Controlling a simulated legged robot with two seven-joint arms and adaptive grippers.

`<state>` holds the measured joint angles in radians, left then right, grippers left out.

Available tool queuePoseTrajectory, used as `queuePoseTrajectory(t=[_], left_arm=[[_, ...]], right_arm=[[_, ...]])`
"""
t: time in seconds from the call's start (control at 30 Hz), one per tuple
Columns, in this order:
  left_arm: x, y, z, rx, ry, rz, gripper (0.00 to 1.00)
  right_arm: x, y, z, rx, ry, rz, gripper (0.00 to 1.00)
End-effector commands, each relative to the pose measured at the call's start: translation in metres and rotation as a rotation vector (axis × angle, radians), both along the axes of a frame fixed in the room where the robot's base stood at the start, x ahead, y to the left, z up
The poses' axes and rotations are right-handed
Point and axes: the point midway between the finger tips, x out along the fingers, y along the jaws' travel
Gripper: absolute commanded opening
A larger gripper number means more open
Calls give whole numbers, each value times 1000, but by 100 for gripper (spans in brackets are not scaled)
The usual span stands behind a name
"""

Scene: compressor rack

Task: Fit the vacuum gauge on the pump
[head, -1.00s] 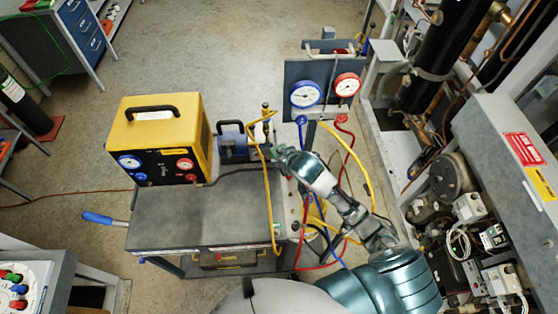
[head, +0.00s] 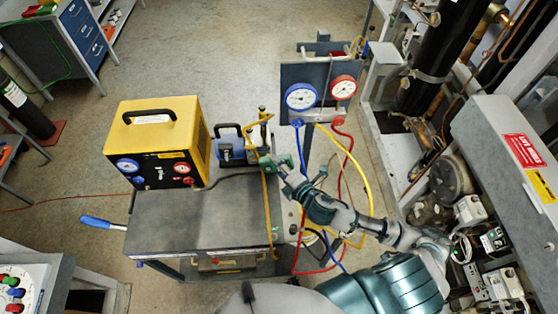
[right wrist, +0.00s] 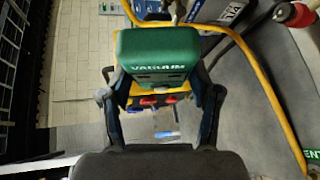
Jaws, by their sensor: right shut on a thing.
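The green vacuum gauge, marked VACUUM (right wrist: 160,52), is between the fingers of my right gripper (head: 287,172), which is shut on it. In the head view the gauge (head: 272,161) shows as a small green body at the cart's back right. The blue-grey pump (head: 231,149) with a black handle stands at the back of the cart, just left of the gauge. A brass fitting with a yellow hose rises at the pump's right end. Whether the gauge touches the pump or fitting cannot be told. My left gripper is not in view.
The yellow recovery machine (head: 155,135) stands left of the pump on the grey cart (head: 190,225). A gauge manifold panel (head: 318,92) stands behind right, its red, blue and yellow hoses hanging close to my right arm. The compressor rack (head: 490,130) fills the right side.

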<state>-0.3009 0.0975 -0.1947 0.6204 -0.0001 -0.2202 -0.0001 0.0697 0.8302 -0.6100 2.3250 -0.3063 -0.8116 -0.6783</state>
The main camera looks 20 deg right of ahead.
Motion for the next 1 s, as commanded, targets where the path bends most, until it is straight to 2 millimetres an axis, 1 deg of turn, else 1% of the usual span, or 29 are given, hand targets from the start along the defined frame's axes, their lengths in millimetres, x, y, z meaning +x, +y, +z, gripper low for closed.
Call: queuePoseTrajectory(t=[0.07,0.2,0.3,0.37,0.53,0.7,0.8,1.0], left_arm=[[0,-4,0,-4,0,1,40],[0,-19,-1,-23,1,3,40],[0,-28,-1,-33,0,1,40],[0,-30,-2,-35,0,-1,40],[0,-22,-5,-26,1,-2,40],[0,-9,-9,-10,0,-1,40],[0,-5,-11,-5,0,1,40],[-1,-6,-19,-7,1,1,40]], right_arm=[[-6,4,-2,-22,-44,56,32],[-12,15,-2,-41,-93,114,32],[-10,17,-2,-48,-106,129,32],[-6,19,-1,-50,-108,131,32],[15,14,0,-52,-109,129,32],[41,2,-2,-47,-108,128,32],[56,-4,-1,-45,-109,127,32],[83,-14,-3,-42,-107,126,32]])
